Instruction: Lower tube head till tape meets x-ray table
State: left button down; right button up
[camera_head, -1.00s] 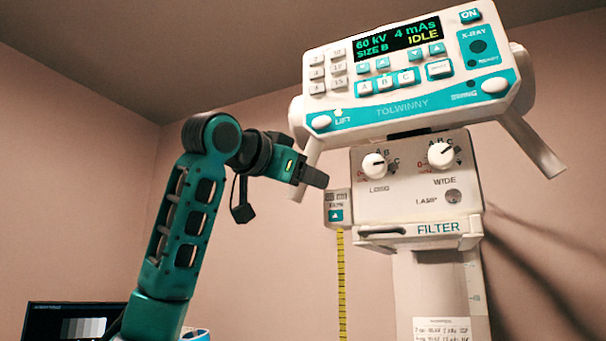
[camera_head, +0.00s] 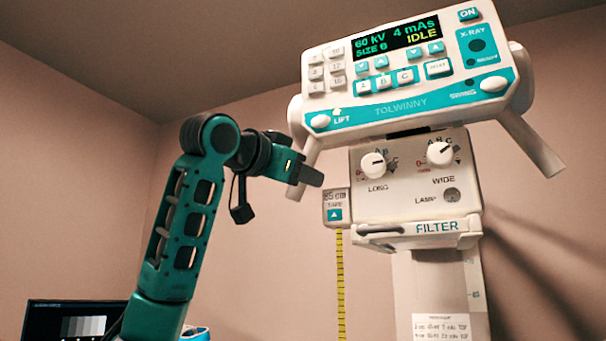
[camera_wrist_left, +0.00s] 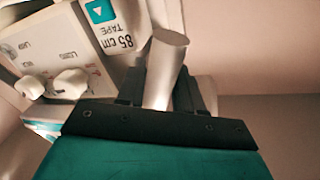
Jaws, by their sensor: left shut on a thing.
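The white and teal tube head (camera_head: 415,75) fills the upper right of the head view, its display reading 60 kV, 4 mAs, SIZE B and IDLE. The tape housing (camera_head: 336,205) sits at its lower left, and a yellow tape (camera_head: 341,285) hangs from it past the bottom edge. In the left wrist view the housing (camera_wrist_left: 118,30) reads 85 cm TAPE. My left gripper (camera_head: 312,176) is shut on the tube head's left handle, a pale bar (camera_wrist_left: 165,68) between the fingers in the wrist view. The x-ray table and tape end are out of view. My right gripper is not in view.
Below the head is the collimator box with LONG (camera_head: 374,164) and WIDE (camera_head: 440,153) knobs and a FILTER slot (camera_head: 437,227). A right handle (camera_head: 532,147) sticks out. A monitor (camera_head: 75,320) stands at lower left. Plain wall lies behind.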

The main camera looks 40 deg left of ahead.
pick_arm(q)
notch_tip(320, 180, down, 6)
jog(key=b, duration=0.3)
jog(key=shift+f, duration=0.2)
jog(key=c, duration=0.8)
grip_release()
jog(key=shift+r, duration=0.1)
jog(key=shift+c, duration=0.2)
jog(key=shift+s, duration=0.1)
jog(key=s+d+b, duration=0.1)
jog(key=s, duration=1.1)
jog(key=shift+s, duration=0.35)
jog(key=shift+d, duration=0.1)
